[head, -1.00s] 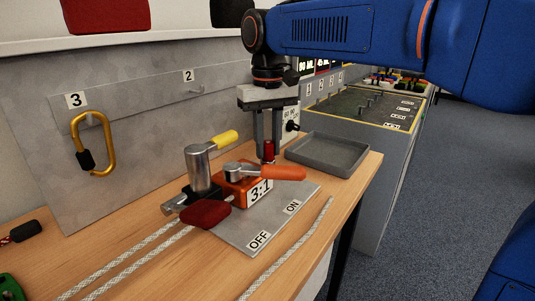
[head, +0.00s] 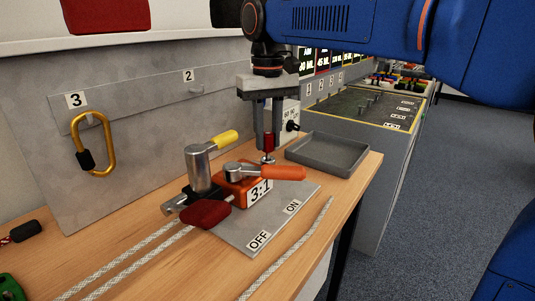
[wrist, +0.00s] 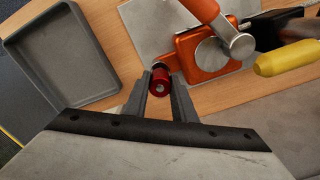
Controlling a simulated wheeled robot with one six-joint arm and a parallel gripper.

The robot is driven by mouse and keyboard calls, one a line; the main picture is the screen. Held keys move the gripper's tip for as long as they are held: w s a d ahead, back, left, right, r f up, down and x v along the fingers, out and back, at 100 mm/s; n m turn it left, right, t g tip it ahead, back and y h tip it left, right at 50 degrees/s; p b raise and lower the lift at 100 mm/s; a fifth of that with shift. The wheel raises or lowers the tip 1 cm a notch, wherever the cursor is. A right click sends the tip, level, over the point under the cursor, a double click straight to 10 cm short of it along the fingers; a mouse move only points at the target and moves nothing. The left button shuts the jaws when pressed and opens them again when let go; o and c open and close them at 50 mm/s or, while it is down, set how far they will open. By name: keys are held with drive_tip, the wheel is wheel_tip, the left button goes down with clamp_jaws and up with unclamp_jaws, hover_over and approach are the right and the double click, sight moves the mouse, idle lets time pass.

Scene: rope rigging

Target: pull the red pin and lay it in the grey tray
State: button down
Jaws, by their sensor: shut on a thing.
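My gripper (head: 268,142) is shut on the red pin (head: 269,141), just behind the orange 3:1 device (head: 230,188). The pin is upright between the fingers, with a bright metal part showing below its red head. I cannot tell whether its lower end is clear of the device. In the wrist view the pin (wrist: 161,78) sits between the fingertips of my gripper (wrist: 160,82), beside the orange body. The empty grey tray (head: 328,153) lies on the table to the right of the gripper; it also shows at the left of the wrist view (wrist: 62,58).
An orange lever (head: 282,172) points right toward ON on the grey plate. A yellow-handled crank (head: 224,138) stands left of the gripper. White ropes (head: 140,255) run forward over the table. A gold carabiner (head: 96,145) hangs on the back panel.

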drive_tip(key=shift+r, duration=1.8)
drive_tip(key=shift+r, duration=0.15)
